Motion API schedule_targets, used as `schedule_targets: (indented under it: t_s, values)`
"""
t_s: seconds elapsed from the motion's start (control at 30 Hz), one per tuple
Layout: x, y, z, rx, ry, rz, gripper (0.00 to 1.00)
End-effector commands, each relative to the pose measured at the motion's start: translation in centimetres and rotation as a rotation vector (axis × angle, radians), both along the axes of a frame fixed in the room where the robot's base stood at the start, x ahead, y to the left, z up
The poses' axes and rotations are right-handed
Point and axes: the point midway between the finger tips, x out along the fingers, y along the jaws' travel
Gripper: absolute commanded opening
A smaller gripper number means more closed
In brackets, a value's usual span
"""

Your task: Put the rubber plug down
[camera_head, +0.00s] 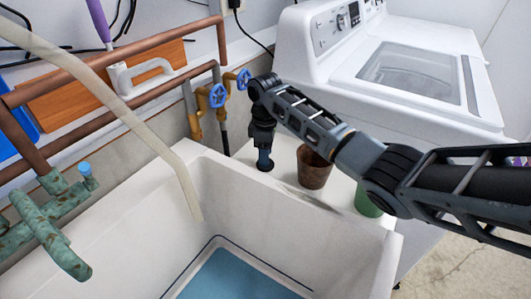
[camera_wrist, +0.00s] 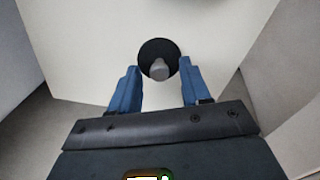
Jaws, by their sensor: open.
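The rubber plug (camera_wrist: 157,51) is a black disc with a grey knob. In the wrist view it sits on the white surface (camera_wrist: 85,45), just beyond and between my blue fingertips. My gripper (camera_wrist: 158,76) is open, with a clear gap between each finger and the knob. In the head view my gripper (camera_head: 264,163) points down at the white ledge behind the sink, left of the brown pot. I cannot make out the plug in the head view, where the gripper hides that spot.
A brown pot (camera_head: 314,166) and a partly hidden green cup (camera_head: 367,204) stand on the ledge. The white sink (camera_head: 345,240) is in front, with blue at its bottom. Copper pipes and blue-handled valves (camera_head: 217,95) are at the left. A white washing machine (camera_head: 320,75) stands behind.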

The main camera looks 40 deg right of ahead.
Motion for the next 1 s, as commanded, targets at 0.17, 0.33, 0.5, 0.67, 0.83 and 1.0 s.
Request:
schedule_targets:
  t_s: [0.17,0.33,0.5,0.67,0.83,1.0]
  values:
    - [0.1,0.0,2.4,-0.001,-0.003,0.001,0.47]
    - [0.1,0.0,5.9,-0.001,-0.005,0.001,0.47]
    - [0.1,0.0,9.1,0.000,-0.004,0.000,0.47]
    - [0.1,0.0,11.2,-0.001,-0.002,0.000,0.47]
    - [0.1,0.0,12.0,0.000,-0.001,0.000,0.47]
    - [0.1,0.0,12.1,0.000,0.000,0.000,0.47]
